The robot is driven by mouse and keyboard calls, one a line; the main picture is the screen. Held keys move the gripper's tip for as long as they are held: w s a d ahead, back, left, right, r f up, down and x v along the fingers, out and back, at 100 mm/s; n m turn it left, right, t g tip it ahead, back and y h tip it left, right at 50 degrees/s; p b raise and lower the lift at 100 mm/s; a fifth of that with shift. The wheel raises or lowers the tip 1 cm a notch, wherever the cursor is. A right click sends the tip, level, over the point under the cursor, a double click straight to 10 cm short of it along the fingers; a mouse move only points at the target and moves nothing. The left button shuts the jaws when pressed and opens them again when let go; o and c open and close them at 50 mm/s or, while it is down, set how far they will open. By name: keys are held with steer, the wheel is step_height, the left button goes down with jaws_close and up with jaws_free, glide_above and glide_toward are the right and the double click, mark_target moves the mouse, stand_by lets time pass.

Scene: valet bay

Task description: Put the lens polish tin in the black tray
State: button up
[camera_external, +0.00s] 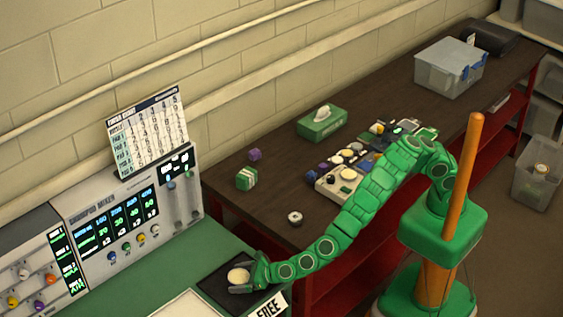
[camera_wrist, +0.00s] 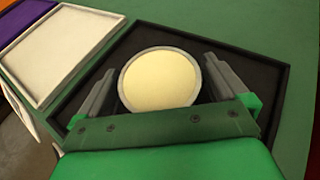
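A round tin (camera_wrist: 160,78) with a cream top and a grey rim lies between the fingers of my gripper (camera_wrist: 160,75) in the wrist view. No label is readable on it, so I cannot confirm it as the lens polish tin. It is over the black tray (camera_wrist: 250,68), inside its rim; I cannot tell whether it rests on the floor. The fingers are close on both sides of the tin, but whether they press on it is unclear. In the external view the tin (camera_external: 238,276) and my gripper (camera_external: 257,272) are at the black tray (camera_external: 215,287).
A white tray (camera_wrist: 62,50) adjoins the black one. A "FREE" sign (camera_external: 270,307) stands at the front. A mixer panel (camera_external: 130,222) is to the left. The dark bench (camera_external: 250,205) holds a small round jar (camera_external: 295,218), a green tissue box (camera_external: 321,123) and several small items.

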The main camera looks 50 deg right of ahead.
mark_target(245, 276)
steer(key=shift+r, duration=0.15)
steer(key=shift+v, duration=0.9)
steer(key=shift+s+d+r, duration=0.25)
steer(key=shift+s+d, duration=0.15)
steer(key=shift+s, duration=0.1)
steer(key=shift+v, duration=4.4)
steer(key=shift+r, duration=0.1)
steer(key=shift+w, duration=0.15)
